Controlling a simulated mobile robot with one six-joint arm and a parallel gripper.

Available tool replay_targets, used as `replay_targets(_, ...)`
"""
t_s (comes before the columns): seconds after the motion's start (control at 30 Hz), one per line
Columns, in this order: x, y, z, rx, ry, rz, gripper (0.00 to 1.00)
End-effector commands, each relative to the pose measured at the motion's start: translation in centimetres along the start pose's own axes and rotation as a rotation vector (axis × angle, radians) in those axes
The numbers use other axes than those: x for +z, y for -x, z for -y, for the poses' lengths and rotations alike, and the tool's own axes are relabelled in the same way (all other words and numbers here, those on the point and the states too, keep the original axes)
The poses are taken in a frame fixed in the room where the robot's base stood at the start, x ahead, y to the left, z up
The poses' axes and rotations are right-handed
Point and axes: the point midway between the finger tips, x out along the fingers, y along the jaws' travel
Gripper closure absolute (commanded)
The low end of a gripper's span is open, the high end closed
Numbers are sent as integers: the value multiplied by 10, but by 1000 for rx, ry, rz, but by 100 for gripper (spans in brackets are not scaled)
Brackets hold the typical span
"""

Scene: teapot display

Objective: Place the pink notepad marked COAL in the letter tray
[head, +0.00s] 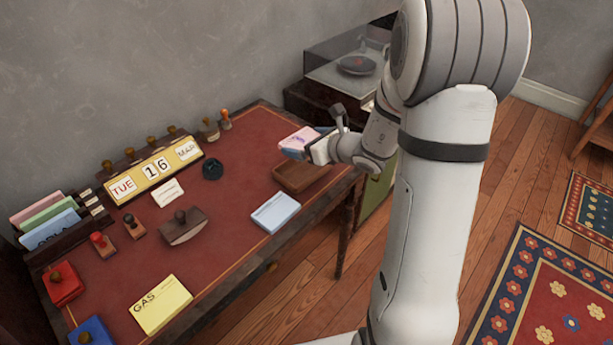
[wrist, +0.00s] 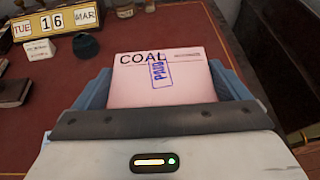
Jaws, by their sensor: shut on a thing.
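The pink notepad (wrist: 165,85) marked COAL, with a blue PAID stamp on it, is held between the blue fingers of my gripper (wrist: 160,90). In the head view the notepad (head: 299,136) is raised at the far right of the desk, roughly level. My gripper (head: 297,148) is shut on it. The brown wooden letter tray (head: 301,190) lies on the desk below my gripper, near the right front edge. Its visible part looks empty; my gripper and wrist are close above its far side. The notepad's near end is hidden by my gripper.
A pale blue pad (head: 275,213) lies left of the tray, and a yellow GAS pad (head: 160,304) at the front left. A black round pot (head: 212,169), a rocker blotter (head: 183,227) and a calendar (head: 155,170) stand on the red desk. A glass-covered case (head: 343,65) stands behind.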

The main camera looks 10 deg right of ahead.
Motion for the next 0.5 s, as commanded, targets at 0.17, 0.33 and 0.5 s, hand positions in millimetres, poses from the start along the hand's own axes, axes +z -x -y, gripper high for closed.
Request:
replay_targets(0.17,-34,-14,-1,3,-6,-3,29)
replay_targets(0.33,-48,-20,-1,2,-3,-2,29)
replay_targets(0.5,-65,-27,-1,2,-5,-2,29)
